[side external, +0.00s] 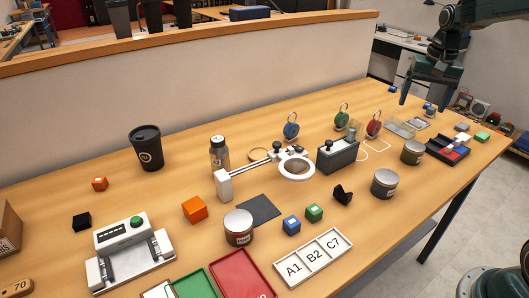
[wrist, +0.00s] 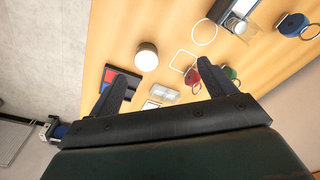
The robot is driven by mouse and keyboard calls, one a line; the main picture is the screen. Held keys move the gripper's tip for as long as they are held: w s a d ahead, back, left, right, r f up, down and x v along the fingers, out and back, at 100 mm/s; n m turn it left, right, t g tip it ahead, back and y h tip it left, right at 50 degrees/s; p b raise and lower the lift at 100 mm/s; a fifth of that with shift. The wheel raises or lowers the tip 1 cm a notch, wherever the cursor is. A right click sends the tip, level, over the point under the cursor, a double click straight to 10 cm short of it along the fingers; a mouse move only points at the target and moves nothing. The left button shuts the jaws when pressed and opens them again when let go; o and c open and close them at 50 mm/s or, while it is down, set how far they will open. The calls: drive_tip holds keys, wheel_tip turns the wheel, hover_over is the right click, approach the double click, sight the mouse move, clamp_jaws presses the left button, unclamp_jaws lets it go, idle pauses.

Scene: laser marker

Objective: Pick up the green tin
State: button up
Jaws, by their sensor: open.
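The tin that looks olive green (side external: 412,153), with a pale metal lid, stands upright on the right part of the table, left of a black tray. In the wrist view a pale round lid (wrist: 147,55), apparently of this same tin, shows just beyond the fingertips, between them and towards the left one. Its side is mostly hidden there. My gripper (side external: 417,98) is open and empty, high above the far right end of the table and apart from the tin. Its two spread fingers (wrist: 166,73) show in the wrist view.
The black tray (side external: 437,150) with red and blue parts is close by on the tin's right. A dark grey tin (side external: 384,184) and a brown tin (side external: 239,228) stand nearer. A dark box (side external: 337,157) and round tags on stands (side external: 374,126) are to the left.

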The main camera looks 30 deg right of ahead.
sight(415, 145)
drive_tip(key=w+d+f+m+g, duration=0.1)
drive_tip(key=d+f+m, duration=0.1)
drive_tip(key=d+f, duration=0.4)
drive_tip(key=shift+w+d+f+y, duration=0.15)
drive_tip(key=shift+d+y, duration=0.15)
drive_tip(key=shift+d, duration=0.9)
drive_tip(key=shift+f, duration=0.1)
drive_tip(key=shift+f, duration=4.2)
drive_tip(key=shift+f, duration=2.6)
drive_tip(key=c, duration=1.1)
drive_tip(key=shift+r, duration=0.2)
drive_tip(key=shift+c, duration=0.2)
